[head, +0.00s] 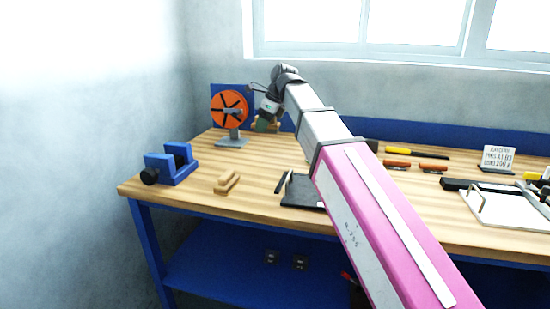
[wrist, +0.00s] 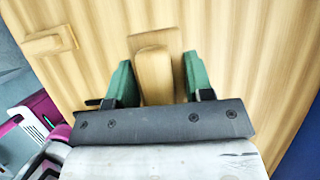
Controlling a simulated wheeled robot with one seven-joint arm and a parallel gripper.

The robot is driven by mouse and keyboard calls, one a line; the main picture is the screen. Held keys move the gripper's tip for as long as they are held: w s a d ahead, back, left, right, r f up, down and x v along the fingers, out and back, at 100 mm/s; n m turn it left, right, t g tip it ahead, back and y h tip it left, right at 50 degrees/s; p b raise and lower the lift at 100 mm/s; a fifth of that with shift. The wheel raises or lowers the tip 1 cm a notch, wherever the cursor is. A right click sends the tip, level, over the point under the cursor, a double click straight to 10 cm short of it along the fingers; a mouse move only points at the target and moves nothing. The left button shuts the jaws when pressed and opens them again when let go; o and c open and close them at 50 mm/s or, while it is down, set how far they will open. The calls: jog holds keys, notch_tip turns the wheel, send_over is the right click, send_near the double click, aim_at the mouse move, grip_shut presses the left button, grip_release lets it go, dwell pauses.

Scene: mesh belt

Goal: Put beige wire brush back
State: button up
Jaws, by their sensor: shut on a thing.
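My gripper (wrist: 153,85) is shut on a beige wooden piece, which I take to be the beige wire brush (wrist: 153,72). Its rounded end lies between the green fingers, and a wider wooden part shows just beyond it. No bristles show. In the head view my gripper (head: 266,122) is at the back of the bench, right of the orange wheel, and the held piece is mostly hidden. I cannot tell whether it touches the bench. A similar beige wooden piece (head: 227,183) lies near the front left of the bench; it also shows in the wrist view (wrist: 50,42).
The orange wheel (head: 229,108) stands on a grey base at the back left. A blue vise (head: 171,164) sits at the left edge. A dark tray (head: 302,191) is partly behind my arm. Several tools, a sign (head: 497,158) and a white tray (head: 508,209) are on the right.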

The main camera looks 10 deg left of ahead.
jog(key=s+a, duration=0.3)
jog(key=s, duration=0.4)
send_over(270, 158)
jog(key=d, duration=0.1)
notch_tip(270, 158, down, 6)
jog(key=shift+w+d+f, duration=0.1)
jog(key=shift+d+f, duration=0.05)
jog(key=shift+f, duration=2.1)
jog(key=shift+f, duration=0.15)
jog(key=o, duration=0.9)
jog(key=v, duration=1.2)
jog(key=shift+d, duration=0.1)
